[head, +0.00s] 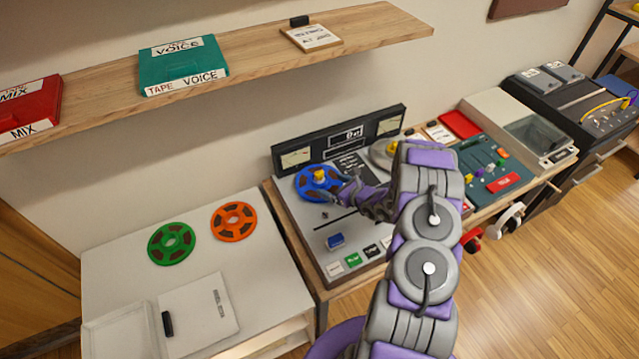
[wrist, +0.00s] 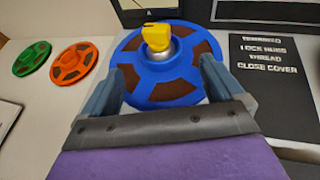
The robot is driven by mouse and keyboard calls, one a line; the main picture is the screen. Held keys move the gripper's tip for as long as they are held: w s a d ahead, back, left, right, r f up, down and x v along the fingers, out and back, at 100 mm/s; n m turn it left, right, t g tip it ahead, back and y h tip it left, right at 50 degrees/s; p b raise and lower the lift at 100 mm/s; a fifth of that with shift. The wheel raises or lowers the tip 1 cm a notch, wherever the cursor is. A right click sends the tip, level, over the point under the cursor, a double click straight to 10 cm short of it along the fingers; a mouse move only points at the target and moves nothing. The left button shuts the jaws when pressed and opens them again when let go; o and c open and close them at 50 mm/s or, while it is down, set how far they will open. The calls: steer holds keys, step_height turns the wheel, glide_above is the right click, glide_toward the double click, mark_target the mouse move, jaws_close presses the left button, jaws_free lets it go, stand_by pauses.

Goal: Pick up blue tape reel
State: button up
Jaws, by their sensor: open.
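The blue tape reel (head: 312,190) sits on the left spindle of the tape machine, under its upright meter panel. In the wrist view the blue reel (wrist: 165,84) fills the middle, with brown tape in its cutouts. A yellow knob (wrist: 157,36) on a silver hub stands at its centre. My gripper (wrist: 160,88) is open, with one finger over each side of the reel's near part. I cannot tell if the fingers touch the reel. In the head view my gripper (head: 345,190) is at the reel's right edge, partly hidden by my arm.
A green reel (head: 171,244) and an orange reel (head: 234,221) lie on the white table to the left. A notepad (head: 200,312) and a clear tray (head: 118,330) are in front of them. A shelf (head: 250,60) with boxes hangs above. The meter panel (head: 300,157) rises behind the blue reel.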

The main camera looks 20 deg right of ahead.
mark_target(322, 180)
steer(key=shift+r+x, duration=0.2)
steer(key=shift+x, duration=2.45)
steer(key=shift+w+d, duration=0.1)
steer(key=shift+w, duration=0.05)
steer(key=c, duration=1.4)
